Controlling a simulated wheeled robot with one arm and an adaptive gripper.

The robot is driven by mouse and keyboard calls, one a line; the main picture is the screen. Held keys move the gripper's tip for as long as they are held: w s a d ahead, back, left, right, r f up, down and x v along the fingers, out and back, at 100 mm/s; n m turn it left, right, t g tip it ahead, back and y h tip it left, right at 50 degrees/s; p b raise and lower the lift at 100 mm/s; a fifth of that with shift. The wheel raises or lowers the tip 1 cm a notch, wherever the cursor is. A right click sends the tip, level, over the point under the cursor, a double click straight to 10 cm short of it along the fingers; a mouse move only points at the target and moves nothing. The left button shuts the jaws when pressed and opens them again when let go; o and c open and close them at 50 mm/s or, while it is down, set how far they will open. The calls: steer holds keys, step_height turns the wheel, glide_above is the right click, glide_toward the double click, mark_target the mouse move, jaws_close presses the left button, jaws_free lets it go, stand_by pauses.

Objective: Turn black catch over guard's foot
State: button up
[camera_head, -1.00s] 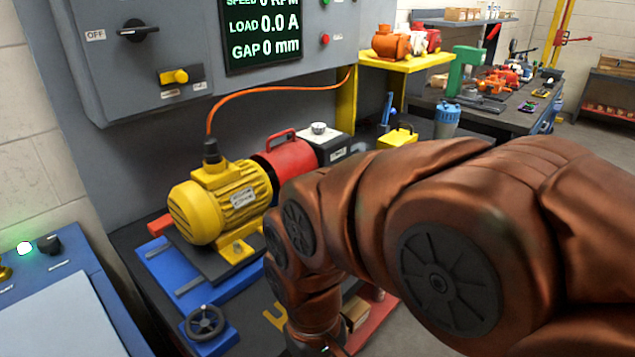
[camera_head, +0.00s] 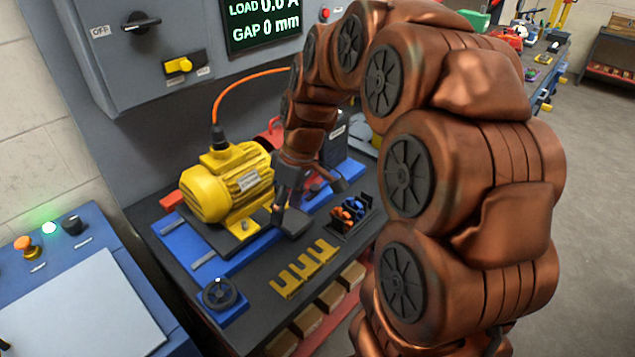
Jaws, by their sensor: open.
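The yellow motor (camera_head: 225,185) sits on the blue bed of the bench. The red guard (camera_head: 268,135) shows only as a small piece of red behind my arm, right of the motor; its foot is hidden or cannot be made out. My gripper (camera_head: 290,207) points down just right of the motor's front foot, with its dark fingers open over a small dark plate (camera_head: 294,224). I see nothing held in it. Small dark parts lie right beside the gripper, and I cannot tell whether one is the black catch. I cannot tell whether the fingers touch anything.
Yellow forked shims (camera_head: 303,268) lie on the black bench top in front. A dark tray with blue and orange pieces (camera_head: 350,212) is to the right. A black handwheel (camera_head: 219,293) stands at the bed's near end. An orange cable (camera_head: 245,92) rises from the motor.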

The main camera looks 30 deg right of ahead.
steer(key=w+d+f+n+t, duration=0.1)
steer(key=w+d+f, duration=0.1)
steer(key=w+d, duration=0.55)
steer(key=n+t, duration=0.2)
glide_toward(316, 187)
steer(key=shift+p+x, duration=1.45)
steer(key=shift+x, duration=2.8)
steer(key=shift+a, duration=0.1)
jaws_close()
